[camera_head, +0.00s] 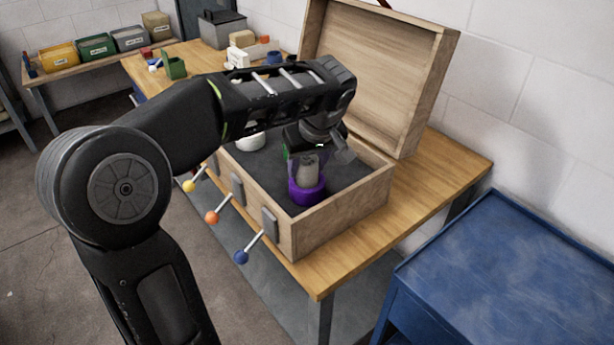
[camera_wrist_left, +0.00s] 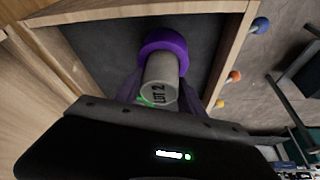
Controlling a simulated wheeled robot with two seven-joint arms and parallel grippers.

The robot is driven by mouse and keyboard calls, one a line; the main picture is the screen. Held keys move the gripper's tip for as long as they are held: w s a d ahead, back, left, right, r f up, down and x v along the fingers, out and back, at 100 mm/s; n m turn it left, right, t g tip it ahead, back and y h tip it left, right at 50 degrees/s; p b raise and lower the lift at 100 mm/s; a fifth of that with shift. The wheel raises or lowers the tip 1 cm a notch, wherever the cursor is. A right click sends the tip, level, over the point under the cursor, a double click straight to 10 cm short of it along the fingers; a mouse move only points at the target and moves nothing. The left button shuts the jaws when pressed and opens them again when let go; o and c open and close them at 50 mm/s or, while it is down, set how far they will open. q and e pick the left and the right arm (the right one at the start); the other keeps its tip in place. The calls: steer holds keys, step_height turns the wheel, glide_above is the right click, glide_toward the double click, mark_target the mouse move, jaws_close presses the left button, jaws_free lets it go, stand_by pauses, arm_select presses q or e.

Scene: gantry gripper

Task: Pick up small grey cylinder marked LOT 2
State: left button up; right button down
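The small grey cylinder (camera_head: 308,171) stands upright in a purple ring-shaped holder (camera_head: 306,194) inside an open wooden box (camera_head: 335,218). In the left wrist view the cylinder (camera_wrist_left: 160,80) shows the mark LOT 2 on its near end, and the purple holder (camera_wrist_left: 163,43) is around its far end. My left gripper (camera_head: 307,160) reaches down into the box with its fingers on either side of the cylinder's upper part. The fingers look open, with narrow gaps beside the cylinder; contact is hard to judge. My right gripper is not in view.
The box's raised lid (camera_head: 375,75) stands behind my left gripper. A white round item (camera_head: 250,141) sits in the box, partly hidden by my arm. Levers with yellow, orange and blue knobs (camera_head: 241,257) stick out in front. A blue table (camera_head: 510,270) at right is bare.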

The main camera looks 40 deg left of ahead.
arm_select(q)
jaws_close()
steer(key=shift+r, duration=0.15)
stand_by(0.5)
step_height(320, 180, up, 10)
steer(key=shift+f+p, duration=0.1)
steer(key=shift+p, duration=0.4)
stand_by(0.4)
